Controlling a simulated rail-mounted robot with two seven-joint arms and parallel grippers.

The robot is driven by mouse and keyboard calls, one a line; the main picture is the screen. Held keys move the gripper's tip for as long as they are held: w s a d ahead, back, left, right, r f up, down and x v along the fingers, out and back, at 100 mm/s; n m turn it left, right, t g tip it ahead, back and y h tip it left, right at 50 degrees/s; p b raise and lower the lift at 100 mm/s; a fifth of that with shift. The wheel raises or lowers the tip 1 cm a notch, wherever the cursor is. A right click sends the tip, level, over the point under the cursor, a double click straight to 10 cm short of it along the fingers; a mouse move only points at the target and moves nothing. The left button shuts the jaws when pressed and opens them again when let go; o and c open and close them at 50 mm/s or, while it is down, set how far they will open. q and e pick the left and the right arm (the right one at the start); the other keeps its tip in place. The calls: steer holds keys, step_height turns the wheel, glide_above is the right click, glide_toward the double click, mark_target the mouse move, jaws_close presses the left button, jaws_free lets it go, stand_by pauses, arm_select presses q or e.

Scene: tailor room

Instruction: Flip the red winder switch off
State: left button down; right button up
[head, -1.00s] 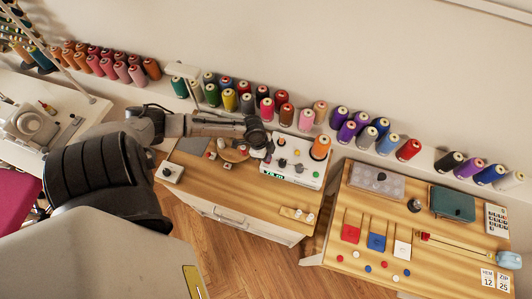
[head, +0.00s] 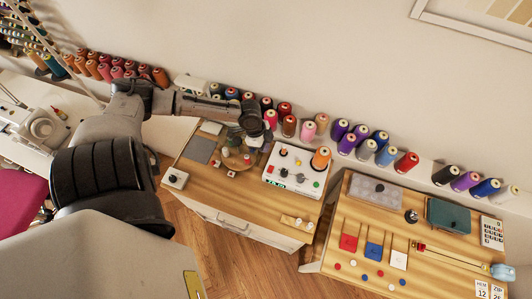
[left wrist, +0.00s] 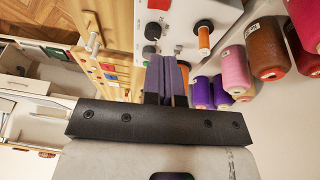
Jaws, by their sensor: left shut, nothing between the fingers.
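The winder (head: 278,162) is a white box on the wooden cabinet top, with dark knobs, a green display and an orange thread spool (head: 321,158) at its right end. In the left wrist view its white panel (left wrist: 180,18) shows at the top, with a red part (left wrist: 158,4) at the picture's upper edge. I cannot tell from it which way the switch is set. My left gripper (head: 262,133) is at the winder's upper left, raised above the cabinet. My right gripper is out of view.
Thread spools (head: 289,126) stand in a row behind the winder, close to my left gripper. The right table (head: 330,250) holds coloured tags and a teal box (head: 450,214).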

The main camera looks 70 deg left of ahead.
arm_select(q)
steer(key=shift+s+a+r, duration=0.1)
steer(key=shift+a+r, duration=0.1)
steer(key=shift+r, duration=0.5)
stand_by(0.3)
